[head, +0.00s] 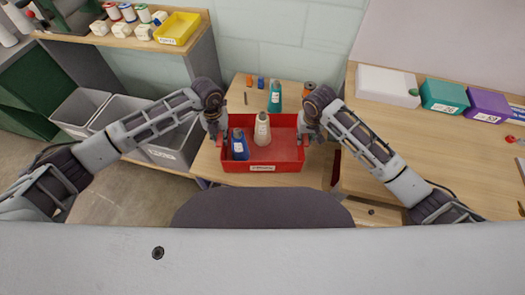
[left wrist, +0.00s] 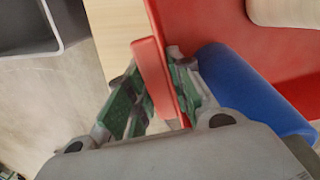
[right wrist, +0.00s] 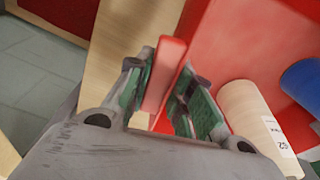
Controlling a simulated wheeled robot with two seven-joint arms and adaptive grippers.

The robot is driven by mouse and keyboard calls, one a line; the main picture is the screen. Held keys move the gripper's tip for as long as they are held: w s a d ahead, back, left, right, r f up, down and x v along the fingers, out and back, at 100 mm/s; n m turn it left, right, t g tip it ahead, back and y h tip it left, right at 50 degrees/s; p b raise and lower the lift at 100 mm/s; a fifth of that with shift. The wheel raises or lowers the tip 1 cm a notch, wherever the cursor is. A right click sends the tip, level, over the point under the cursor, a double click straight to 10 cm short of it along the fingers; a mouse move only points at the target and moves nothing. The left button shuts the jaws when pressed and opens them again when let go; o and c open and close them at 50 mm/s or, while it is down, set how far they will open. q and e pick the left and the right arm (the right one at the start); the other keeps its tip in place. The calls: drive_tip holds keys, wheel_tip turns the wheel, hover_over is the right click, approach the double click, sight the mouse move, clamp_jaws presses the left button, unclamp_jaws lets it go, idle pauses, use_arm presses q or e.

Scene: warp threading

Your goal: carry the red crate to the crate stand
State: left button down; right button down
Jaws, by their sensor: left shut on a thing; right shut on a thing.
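The red crate (head: 285,155) is at the middle of the head view, over a small wooden table (head: 290,92). I cannot tell whether it touches the table. It holds a blue spool (head: 239,146) and a cream spool (head: 262,131), both upright. My left gripper (head: 218,136) is shut on the crate's left wall, seen in the left wrist view as a red edge (left wrist: 152,75) between the fingers. My right gripper (head: 306,132) is shut on the right wall, a red edge (right wrist: 163,75) in the right wrist view. I cannot make out which surface is the crate stand.
A teal spool (head: 275,97) and small orange and blue pieces stand behind the crate. A right-hand table (head: 440,150) carries a white box (head: 388,86), a teal bin (head: 443,96) and a purple bin (head: 487,105). Grey bins (head: 172,150) stand left; a yellow bin (head: 177,27) is on a shelf.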

use_arm(q)
drive_tip(key=shift+a+f+b, duration=0.25)
drive_tip(key=shift+f+b, duration=0.4)
drive_tip(key=shift+f, duration=0.05)
use_arm(e)
drive_tip(key=shift+d+f, duration=0.25)
drive_tip(key=shift+f, duration=0.45)
use_arm(q)
drive_tip(key=c, duration=1.5)
unclamp_jaws()
use_arm(e)
drive_tip(key=c, duration=1.5)
unclamp_jaws()
use_arm(q)
drive_tip(key=shift+o, duration=1.1)
use_arm(e)
drive_tip(key=shift+o, duration=1.1)
use_arm(q)
drive_tip(key=shift+d, duration=0.15)
use_arm(e)
drive_tip(key=shift+a, duration=0.15)
use_arm(q)
drive_tip(key=shift+r, duration=0.15)
drive_tip(key=shift+r, duration=5.9)
use_arm(e)
drive_tip(key=shift+a, duration=0.1)
drive_tip(key=shift+r, duration=0.15)
